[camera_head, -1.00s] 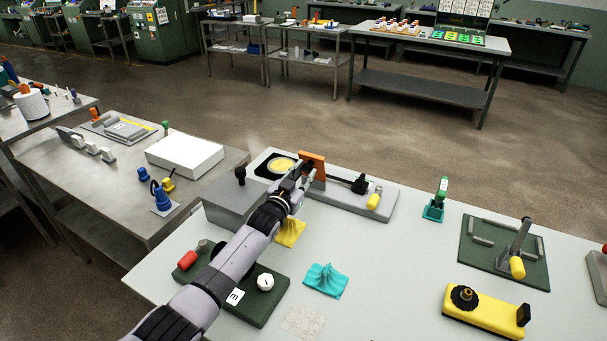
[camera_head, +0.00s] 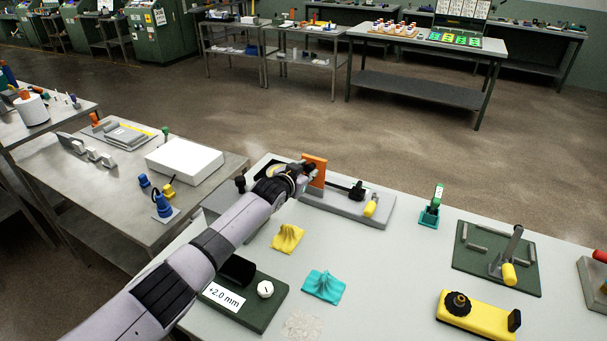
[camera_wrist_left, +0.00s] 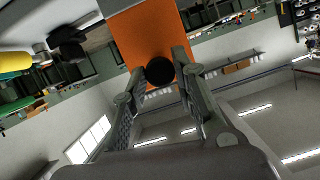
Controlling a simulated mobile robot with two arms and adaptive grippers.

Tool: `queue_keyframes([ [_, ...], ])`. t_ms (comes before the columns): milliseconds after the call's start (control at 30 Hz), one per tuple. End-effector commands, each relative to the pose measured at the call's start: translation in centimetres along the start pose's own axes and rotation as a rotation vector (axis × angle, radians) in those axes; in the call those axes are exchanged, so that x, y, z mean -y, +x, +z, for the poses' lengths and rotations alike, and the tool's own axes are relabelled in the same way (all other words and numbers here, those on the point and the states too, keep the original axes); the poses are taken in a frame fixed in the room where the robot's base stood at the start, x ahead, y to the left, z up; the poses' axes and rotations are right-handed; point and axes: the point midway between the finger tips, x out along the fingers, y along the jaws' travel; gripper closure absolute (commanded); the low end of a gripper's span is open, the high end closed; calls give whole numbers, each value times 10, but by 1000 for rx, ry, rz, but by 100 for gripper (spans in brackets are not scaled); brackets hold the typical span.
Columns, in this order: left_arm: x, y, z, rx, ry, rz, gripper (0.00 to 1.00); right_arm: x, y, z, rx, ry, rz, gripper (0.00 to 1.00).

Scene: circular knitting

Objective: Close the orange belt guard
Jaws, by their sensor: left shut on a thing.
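The orange belt guard (camera_head: 318,170) stands raised on the grey plate (camera_head: 335,208) at the back of the near table. It shows as a flat orange panel in the left wrist view (camera_wrist_left: 141,33), with a round black knob (camera_wrist_left: 160,71) on it. My left gripper (camera_head: 305,172) is at the guard's left side, its fingers closed around the knob; the fingertips also show in the left wrist view (camera_wrist_left: 158,78). My arm and wrist cover part of the yellow disc behind it. My right gripper is not in view.
Yellow (camera_head: 288,238) and teal (camera_head: 324,286) cloths, a green gauge base (camera_head: 262,310) and a green lever fixture (camera_head: 470,262) lie nearer.

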Motion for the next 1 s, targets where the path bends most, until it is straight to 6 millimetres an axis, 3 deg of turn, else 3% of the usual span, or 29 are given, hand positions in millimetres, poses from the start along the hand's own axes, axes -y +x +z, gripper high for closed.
queue_keyframes([
  [500, 1, 19, -12, 242, 10, 37, 100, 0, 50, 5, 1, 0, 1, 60],
  [1000, 2, 20, -16, 273, 10, 42, 100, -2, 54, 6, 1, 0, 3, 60],
])
